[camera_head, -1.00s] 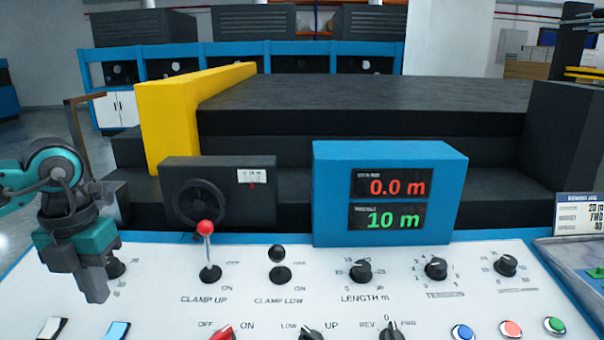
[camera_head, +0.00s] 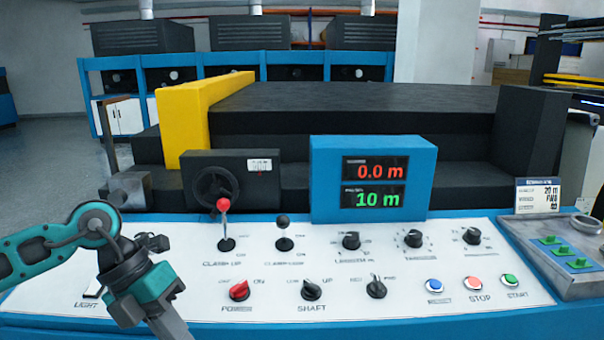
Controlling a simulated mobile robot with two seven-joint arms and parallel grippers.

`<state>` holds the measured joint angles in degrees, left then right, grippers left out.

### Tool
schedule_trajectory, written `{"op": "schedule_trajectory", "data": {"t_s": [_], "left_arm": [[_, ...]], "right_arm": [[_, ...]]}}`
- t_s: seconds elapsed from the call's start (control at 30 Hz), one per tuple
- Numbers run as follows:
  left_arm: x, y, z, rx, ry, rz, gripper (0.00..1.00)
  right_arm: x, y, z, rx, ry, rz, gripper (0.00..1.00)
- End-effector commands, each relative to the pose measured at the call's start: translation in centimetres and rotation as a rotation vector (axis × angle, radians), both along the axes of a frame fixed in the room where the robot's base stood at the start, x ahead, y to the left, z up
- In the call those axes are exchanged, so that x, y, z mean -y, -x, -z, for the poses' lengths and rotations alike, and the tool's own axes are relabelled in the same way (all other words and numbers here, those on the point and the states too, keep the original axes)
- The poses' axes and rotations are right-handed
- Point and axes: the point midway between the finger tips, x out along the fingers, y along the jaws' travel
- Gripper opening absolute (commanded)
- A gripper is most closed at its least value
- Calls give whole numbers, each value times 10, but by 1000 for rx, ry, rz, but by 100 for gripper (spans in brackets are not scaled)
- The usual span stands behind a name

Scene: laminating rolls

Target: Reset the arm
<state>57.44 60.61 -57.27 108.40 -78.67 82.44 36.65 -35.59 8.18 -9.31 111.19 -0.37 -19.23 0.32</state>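My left gripper (camera_head: 172,325) hangs at the lower left, over the left part of the white control panel (camera_head: 330,262). It points down, and its fingertips run to the bottom edge of the picture, so I cannot tell whether it is open or shut. Nothing is seen in it. It partly covers the left end of the panel near the light switch (camera_head: 92,292). My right arm and gripper are not in view.
The panel carries a red-knobbed clamp lever (camera_head: 224,220), a black-knobbed lever (camera_head: 283,232), dials and push buttons (camera_head: 473,284). A blue display box (camera_head: 373,180) reads 0.0 m and 10 m. A grey tray (camera_head: 560,262) with green pieces lies at the right.

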Motion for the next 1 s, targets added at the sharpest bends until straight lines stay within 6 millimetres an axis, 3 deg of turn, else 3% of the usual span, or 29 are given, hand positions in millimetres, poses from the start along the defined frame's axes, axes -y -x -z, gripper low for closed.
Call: {"op": "schedule_trajectory", "data": {"t_s": [0.03, 0.2, 0.3, 0.43, 0.57, 0.67, 0.77, 0.83, 1.0], "left_arm": [[27, 7, 6, -24, 109, 21, 0], [115, 25, -2, -98, 554, -7, 0], [151, 26, -16, -150, 818, -103, 0], [173, 16, -31, -224, 1120, -317, 0], [168, -6, -29, -306, 1354, -625, 0], [150, -23, -7, -373, 1470, -915, 0], [124, -31, 33, -446, 1522, -1239, 0], [103, -28, 71, -503, 1516, -1480, 0], [58, 15, 171, -645, 1365, -2027, 0]], "right_arm": [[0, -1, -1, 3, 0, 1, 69], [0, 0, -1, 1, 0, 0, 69], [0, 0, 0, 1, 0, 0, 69], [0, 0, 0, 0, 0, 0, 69], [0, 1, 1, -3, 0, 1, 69], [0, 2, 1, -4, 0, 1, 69], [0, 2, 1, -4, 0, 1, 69], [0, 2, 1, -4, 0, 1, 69], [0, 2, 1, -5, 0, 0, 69]]}}
